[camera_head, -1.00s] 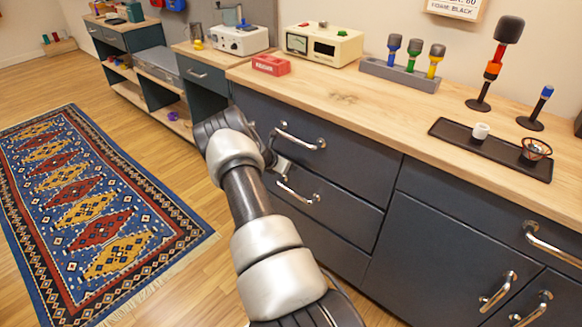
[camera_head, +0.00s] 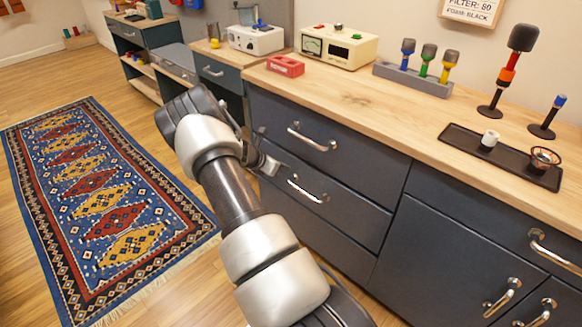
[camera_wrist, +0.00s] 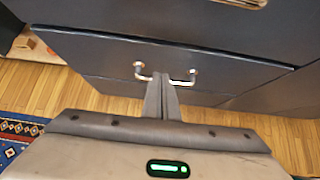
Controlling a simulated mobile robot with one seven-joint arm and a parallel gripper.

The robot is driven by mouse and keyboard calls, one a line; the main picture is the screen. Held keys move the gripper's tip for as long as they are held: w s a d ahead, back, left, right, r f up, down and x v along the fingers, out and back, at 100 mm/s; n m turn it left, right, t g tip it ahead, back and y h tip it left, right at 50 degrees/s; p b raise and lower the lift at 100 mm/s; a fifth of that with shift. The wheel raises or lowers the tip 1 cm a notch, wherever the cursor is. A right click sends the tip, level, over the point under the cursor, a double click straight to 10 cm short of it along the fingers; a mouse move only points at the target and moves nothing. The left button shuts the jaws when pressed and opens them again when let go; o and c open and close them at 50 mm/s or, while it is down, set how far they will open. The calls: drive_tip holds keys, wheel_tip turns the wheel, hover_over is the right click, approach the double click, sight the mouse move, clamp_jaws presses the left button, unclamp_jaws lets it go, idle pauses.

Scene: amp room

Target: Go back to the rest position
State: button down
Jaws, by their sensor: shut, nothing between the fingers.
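My gripper (camera_wrist: 162,98) is shut with nothing between its fingers, seen in the wrist view. Its fingertips point at the dark drawer fronts, and a silver drawer handle (camera_wrist: 192,73) shows just beyond them. In the head view my gripper (camera_head: 270,166) is partly hidden behind my wrist. It is in front of the drawer cabinet (camera_head: 330,215), near the middle drawer's handle (camera_head: 307,190). I cannot tell whether the fingers touch the handle. The drawers of this cabinet look closed.
A patterned rug (camera_head: 100,200) lies on the floor at left, where there is free room.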

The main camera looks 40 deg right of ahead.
drive_tip(key=shift+a+r, duration=0.4)
drive_tip(key=shift+a, duration=0.1)
drive_tip(key=s+a+r+m+t+y, duration=0.1)
drive_tip(key=s+a+r+m+y, duration=0.3)
drive_tip(key=a+r, duration=0.6)
drive_tip(key=s+a+r+m+t, duration=0.15)
drive_tip(key=a+r+m, duration=0.55)
drive_tip(key=r, duration=0.8)
drive_tip(key=s+a+r+m+t+y, duration=0.1)
drive_tip(key=s+a+r+m+y, duration=0.3)
drive_tip(key=s+a, duration=0.7)
drive_tip(key=s+a+r+m+t+y, duration=0.1)
drive_tip(key=s+a+r+m, duration=0.4)
drive_tip(key=s+a, duration=0.65)
wheel_tip(320, 180, up, 23)
drive_tip(key=n+p, duration=0.1)
drive_tip(key=p, duration=2)
drive_tip(key=shift+s+f+p, duration=0.15)
drive_tip(key=shift+s+p, duration=0.2)
